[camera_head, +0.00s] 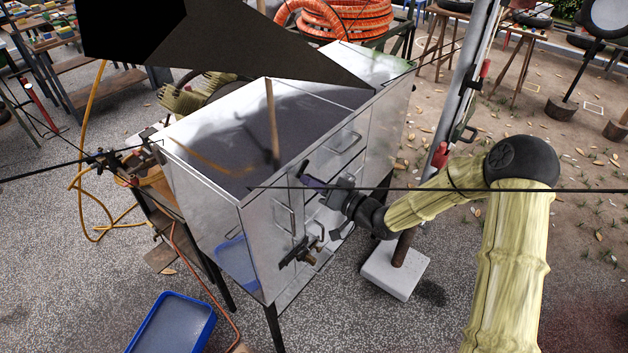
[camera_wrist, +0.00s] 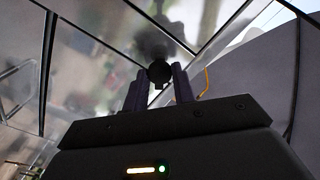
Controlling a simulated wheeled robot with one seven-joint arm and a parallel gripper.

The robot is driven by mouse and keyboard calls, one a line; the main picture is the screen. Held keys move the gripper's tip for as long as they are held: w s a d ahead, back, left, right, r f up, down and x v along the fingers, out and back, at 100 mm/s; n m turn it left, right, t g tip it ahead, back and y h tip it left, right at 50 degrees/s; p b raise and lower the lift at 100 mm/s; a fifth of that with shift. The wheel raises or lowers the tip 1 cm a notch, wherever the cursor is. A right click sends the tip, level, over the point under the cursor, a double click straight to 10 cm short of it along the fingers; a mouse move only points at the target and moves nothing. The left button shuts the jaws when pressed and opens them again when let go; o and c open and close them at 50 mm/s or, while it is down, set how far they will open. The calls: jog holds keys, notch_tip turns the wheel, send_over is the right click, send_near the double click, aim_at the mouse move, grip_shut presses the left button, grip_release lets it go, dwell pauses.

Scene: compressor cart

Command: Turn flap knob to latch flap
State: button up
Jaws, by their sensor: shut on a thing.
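A shiny metal cart cabinet (camera_head: 213,138) stands on dark legs in the middle of the head view. My gripper (camera_head: 312,182) is at the cabinet's upper front side, in front of its drawers and handles. In the wrist view a dark round knob (camera_wrist: 159,72) sits between the tips of my gripper (camera_wrist: 158,88), close to a reflective metal panel (camera_wrist: 95,35). The jaws are shut on the knob. In the head view the knob cannot be told apart from the gripper. Whether the flap is latched cannot be seen.
A pole rises from a pale block (camera_head: 394,270) right of the cabinet. A blue tray (camera_head: 172,322) lies on the ground at front left. A large black shape (camera_head: 200,40) covers the top left.

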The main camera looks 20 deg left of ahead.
jog(key=shift+m+p, duration=0.85)
jog(key=shift+m, duration=2.65)
jog(key=o, duration=1)
jog(key=shift+d, duration=0.1)
jog(key=b+v, duration=0.3)
jog(key=v, duration=1.4)
jog(key=shift+s+d+f+b, duration=0.1)
jog(key=shift+d+b, duration=0.1)
jog(key=shift+b, duration=0.2)
